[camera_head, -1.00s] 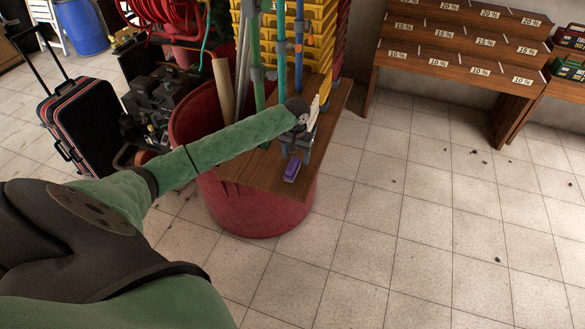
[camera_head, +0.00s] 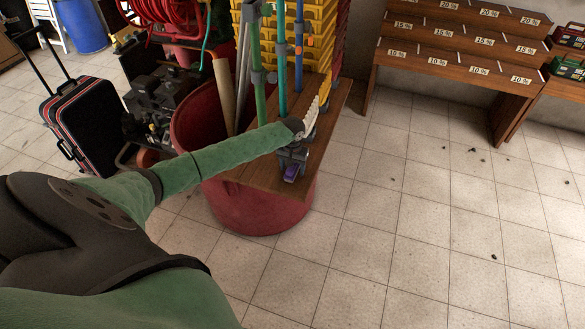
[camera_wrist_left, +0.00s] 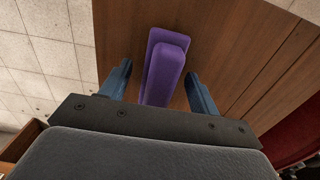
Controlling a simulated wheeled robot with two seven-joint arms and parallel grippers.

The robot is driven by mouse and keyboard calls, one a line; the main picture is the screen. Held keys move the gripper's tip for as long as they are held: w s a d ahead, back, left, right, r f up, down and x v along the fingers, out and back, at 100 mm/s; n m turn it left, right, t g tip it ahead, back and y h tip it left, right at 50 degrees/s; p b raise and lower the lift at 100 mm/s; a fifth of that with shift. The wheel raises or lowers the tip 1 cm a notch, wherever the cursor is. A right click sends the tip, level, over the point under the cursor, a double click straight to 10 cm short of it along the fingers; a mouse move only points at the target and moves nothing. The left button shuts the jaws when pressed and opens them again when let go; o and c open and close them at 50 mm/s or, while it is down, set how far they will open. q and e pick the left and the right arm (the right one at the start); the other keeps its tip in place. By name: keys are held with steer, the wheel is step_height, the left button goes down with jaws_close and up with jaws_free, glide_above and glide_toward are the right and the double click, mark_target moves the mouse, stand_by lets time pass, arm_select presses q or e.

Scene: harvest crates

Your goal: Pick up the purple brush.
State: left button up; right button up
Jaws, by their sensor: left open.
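The purple brush (camera_head: 291,173) lies on the wooden board (camera_head: 262,174) near its front edge. In the left wrist view the brush (camera_wrist_left: 164,68) shows between the two blue fingers, with a gap on each side. My left gripper (camera_wrist_left: 160,84) is open, with one finger on each side of the brush. In the head view my left gripper (camera_head: 291,165) is over the brush and hides part of it. The near end of the brush is hidden behind the gripper body in the wrist view. My right gripper does not show.
The board rests on a red barrel (camera_head: 255,213). Green and blue poles and stacked yellow crates (camera_head: 318,22) stand just behind the gripper. A black suitcase (camera_head: 84,123) is at the left. Wooden shelves (camera_head: 455,60) stand at the back right. The tiled floor at right is mostly open.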

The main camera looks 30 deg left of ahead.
arm_select(q)
steer(key=shift+f, duration=0.1)
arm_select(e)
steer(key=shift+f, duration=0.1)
arm_select(q)
steer(key=c, duration=1.1)
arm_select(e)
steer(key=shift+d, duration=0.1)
